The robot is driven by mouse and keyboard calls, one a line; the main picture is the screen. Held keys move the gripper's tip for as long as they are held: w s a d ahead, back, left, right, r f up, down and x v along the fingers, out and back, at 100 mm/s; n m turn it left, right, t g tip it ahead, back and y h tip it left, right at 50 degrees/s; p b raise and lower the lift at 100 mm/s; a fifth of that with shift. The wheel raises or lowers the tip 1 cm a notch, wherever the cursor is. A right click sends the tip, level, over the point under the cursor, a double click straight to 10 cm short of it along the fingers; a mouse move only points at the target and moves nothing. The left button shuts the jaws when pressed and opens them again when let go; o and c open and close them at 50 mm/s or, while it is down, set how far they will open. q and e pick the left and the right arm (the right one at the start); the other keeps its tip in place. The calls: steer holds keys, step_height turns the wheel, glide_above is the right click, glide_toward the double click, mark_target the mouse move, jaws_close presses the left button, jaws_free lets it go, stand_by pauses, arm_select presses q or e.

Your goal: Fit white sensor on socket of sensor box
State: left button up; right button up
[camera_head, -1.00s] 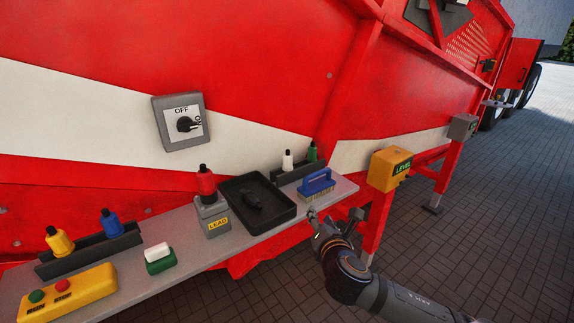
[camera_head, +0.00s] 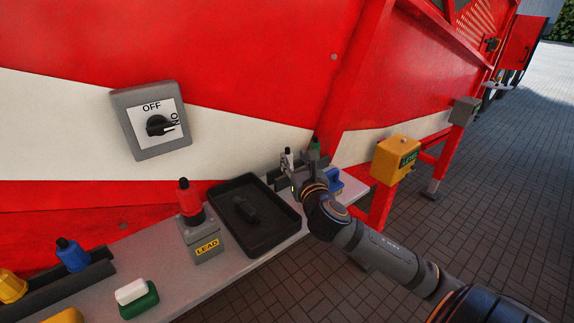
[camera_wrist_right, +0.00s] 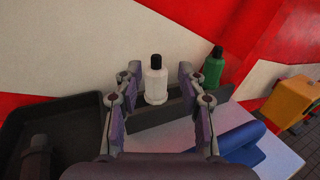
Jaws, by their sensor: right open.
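The white sensor (camera_head: 288,154), with a black top, stands upright in a dark rack. It shows clearly in the right wrist view (camera_wrist_right: 156,84). My right gripper (camera_wrist_right: 159,88) is open, with one finger on each side of the white sensor in that view; I cannot tell whether they touch it. In the head view my right gripper (camera_head: 290,168) partly hides the rack. An orange box labelled LEVEL (camera_head: 395,160) stands to the right; no socket is clear on it. A grey box labelled LEAD (camera_head: 204,243) carries a red sensor (camera_head: 189,202). My left gripper is out of view.
A green sensor (camera_wrist_right: 214,67) stands in the same rack (camera_wrist_right: 183,105), right of the white one. A blue-handled brush (camera_wrist_right: 234,146) lies in front. A black tray (camera_head: 274,232) with a dark object is to the left. A rotary switch (camera_head: 150,93) is on the wall.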

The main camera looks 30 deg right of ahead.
mark_target(288, 151)
steer(key=shift+w+d+r, duration=0.1)
steer(key=shift+w, duration=0.4)
steer(key=shift+w+d, duration=0.1)
steer(key=shift+w, duration=0.15)
steer(key=x, duration=0.3)
steer(key=p+x, duration=0.1)
steer(key=shift+w+f, duration=0.25)
steer(key=shift+w, duration=0.05)
steer(key=shift+s, duration=0.1)
steer(key=shift+c, duration=0.7)
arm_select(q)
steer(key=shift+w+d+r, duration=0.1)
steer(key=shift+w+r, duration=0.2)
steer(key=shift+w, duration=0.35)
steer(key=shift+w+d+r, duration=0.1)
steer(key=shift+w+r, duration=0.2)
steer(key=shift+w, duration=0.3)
arm_select(e)
jaws_close()
